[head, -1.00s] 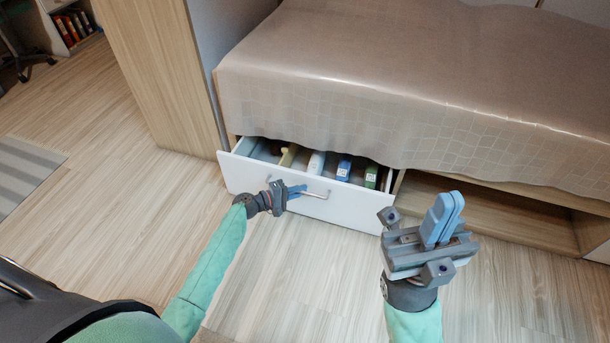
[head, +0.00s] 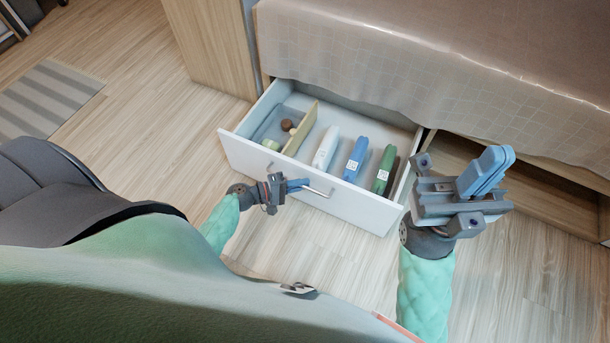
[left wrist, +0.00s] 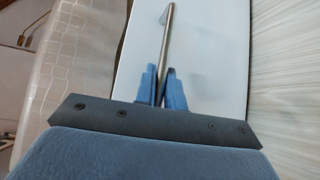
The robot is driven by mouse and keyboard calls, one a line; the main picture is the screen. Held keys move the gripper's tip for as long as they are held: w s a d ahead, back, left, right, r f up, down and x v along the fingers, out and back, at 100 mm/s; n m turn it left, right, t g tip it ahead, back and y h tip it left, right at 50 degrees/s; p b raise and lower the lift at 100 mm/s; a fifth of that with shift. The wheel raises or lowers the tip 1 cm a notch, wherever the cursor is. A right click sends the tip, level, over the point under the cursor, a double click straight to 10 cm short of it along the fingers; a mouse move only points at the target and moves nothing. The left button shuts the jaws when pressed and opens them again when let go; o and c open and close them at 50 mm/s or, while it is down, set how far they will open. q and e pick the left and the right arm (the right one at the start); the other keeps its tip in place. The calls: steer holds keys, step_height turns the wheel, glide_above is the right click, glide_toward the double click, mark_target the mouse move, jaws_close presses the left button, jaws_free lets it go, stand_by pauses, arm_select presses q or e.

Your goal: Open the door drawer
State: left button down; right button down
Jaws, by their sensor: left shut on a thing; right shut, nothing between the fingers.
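The white drawer (head: 345,203) under the bed stands well out from the bed frame, with its inside showing in the head view. Its metal bar handle (head: 318,191) is on the front panel. My left gripper (head: 298,185) is shut on the handle; in the left wrist view the two blue fingers (left wrist: 165,88) sit on either side of the handle bar (left wrist: 168,45), with the white drawer front (left wrist: 215,50) behind. My right gripper (head: 486,172) is shut and empty, raised to the right of the drawer, touching nothing that I can see.
In the drawer lie a white bottle (head: 326,147), a blue bottle (head: 356,158), a green bottle (head: 384,169) and small round items beside a wooden divider (head: 301,128). The bed (head: 440,70) is above. An open compartment (head: 530,190) is at right. Wood floor lies in front.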

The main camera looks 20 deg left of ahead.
arm_select(q)
steer(key=shift+s, duration=0.2)
steer(key=c, duration=1.8)
jaws_free()
steer(key=shift+o, duration=0.2)
steer(key=p+v, duration=0.1)
steer(key=v, duration=0.6)
steer(key=shift+s+a, duration=0.25)
steer(key=shift+a, duration=0.05)
